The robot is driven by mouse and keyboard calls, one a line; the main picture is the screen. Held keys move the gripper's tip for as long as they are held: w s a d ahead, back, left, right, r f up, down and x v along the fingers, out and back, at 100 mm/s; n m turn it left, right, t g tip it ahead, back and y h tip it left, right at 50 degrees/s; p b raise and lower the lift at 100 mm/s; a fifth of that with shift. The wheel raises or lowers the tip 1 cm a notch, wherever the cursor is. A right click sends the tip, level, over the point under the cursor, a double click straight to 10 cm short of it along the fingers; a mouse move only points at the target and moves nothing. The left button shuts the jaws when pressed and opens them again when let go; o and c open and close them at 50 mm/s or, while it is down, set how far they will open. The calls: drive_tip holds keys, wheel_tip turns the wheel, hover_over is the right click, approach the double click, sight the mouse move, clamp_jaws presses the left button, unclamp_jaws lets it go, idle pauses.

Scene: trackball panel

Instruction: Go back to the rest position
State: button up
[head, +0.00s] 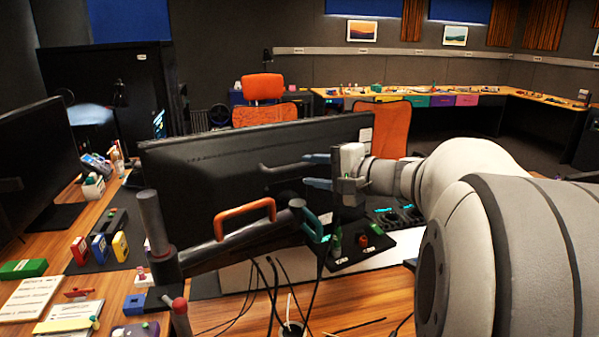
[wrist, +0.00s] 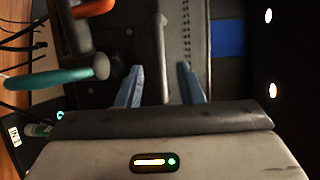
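My gripper (head: 312,171) is in the middle of the head view, in front of the back of a large dark monitor (head: 220,178). Its two blue fingers stand apart, with nothing held between them. In the wrist view my gripper (wrist: 159,78) also shows open, and a thin grey bar beyond lies in line with the gap. The dark trackball panel (head: 385,252) sits on the desk below my gripper, with a red and a green knob or ball and small labels. My arm reaches in from the right and hides part of the desk.
A monitor arm with an orange handle (head: 245,213) and a teal handle (head: 311,224) stands close below and left of my gripper. Black cables hang beneath it. Small coloured boxes (head: 99,249) crowd the wooden desk at left. Orange chairs (head: 262,88) stand behind.

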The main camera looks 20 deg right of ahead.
drive_tip(key=s+a+f+n+g+h, duration=0.2)
drive_tip(key=s+a+f+n+g, duration=0.4)
drive_tip(key=s+a+f+g, duration=0.5)
drive_tip(key=s+d+f+n+h, duration=0.4)
drive_tip(key=s+f+n+h, duration=0.2)
drive_tip(key=s+f, duration=0.3)
drive_tip(key=shift+s+t+h, duration=0.3)
drive_tip(key=shift+s+h, duration=0.1)
drive_tip(key=shift+s, duration=0.85)
drive_tip(key=shift+f, duration=0.1)
drive_tip(key=shift+a, duration=0.1)
